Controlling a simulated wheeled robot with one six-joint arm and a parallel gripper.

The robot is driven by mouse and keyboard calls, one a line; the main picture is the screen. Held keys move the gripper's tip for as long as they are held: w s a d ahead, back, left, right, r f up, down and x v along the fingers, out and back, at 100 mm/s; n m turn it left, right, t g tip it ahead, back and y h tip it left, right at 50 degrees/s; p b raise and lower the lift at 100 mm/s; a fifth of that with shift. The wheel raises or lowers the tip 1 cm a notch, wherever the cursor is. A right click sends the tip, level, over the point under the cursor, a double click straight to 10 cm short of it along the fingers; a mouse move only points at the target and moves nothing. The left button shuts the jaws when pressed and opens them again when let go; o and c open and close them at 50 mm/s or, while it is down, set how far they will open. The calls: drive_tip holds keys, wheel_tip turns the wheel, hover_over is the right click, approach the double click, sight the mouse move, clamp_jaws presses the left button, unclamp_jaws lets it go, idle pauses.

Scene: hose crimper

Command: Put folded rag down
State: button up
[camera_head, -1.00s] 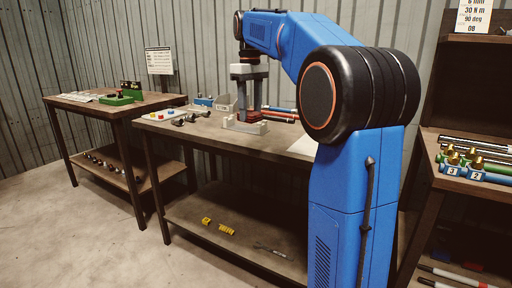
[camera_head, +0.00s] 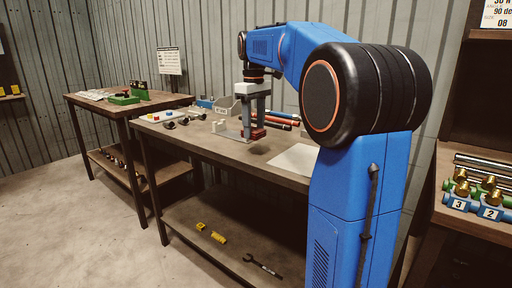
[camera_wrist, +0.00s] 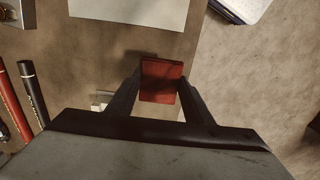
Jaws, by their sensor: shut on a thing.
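The folded rag (camera_wrist: 161,82) is a small dark red block. In the wrist view it sits between the two fingertips of my gripper (camera_wrist: 160,88), which is shut on it. In the head view the rag (camera_head: 256,134) shows at the lower end of my gripper (camera_head: 253,122), over the middle workbench (camera_head: 205,146) near its front edge. I cannot tell whether the rag touches the bench top.
A pale sheet (camera_head: 297,160) lies on the bench to the right of the rag. Red and dark hoses (camera_head: 281,120) lie behind. Numbered fittings (camera_head: 478,203) stand on the right bench. The bench's front edge is close.

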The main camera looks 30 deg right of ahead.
sight(254, 154)
drive_tip(key=shift+f, duration=3.1)
drive_tip(key=o, duration=0.9)
drive_tip(key=shift+f, duration=0.15)
drive_tip(key=shift+o, duration=0.2)
wheel_tip(254, 154, up, 12)
drive_tip(key=shift+r, duration=0.15)
drive_tip(key=s+a+f+m+t, duration=0.1)
drive_tip(key=s+a+f, duration=0.4)
drive_tip(key=s, duration=0.3)
drive_tip(key=s+a+f+m+t, duration=0.1)
drive_tip(key=s+a+f, duration=0.5)
drive_tip(key=s, duration=0.2)
drive_tip(key=s+a+f+m+t, duration=0.1)
drive_tip(key=s+a+f, duration=0.1)
drive_tip(key=s+f, duration=0.5)
drive_tip(key=s+a+f+m+t, duration=0.1)
drive_tip(key=s+a+f, duration=0.2)
drive_tip(key=s+f, duration=0.4)
wheel_tip(254, 154, down, 3)
drive_tip(key=shift+f+t, duration=0.1)
drive_tip(key=shift+t, duration=0.3)
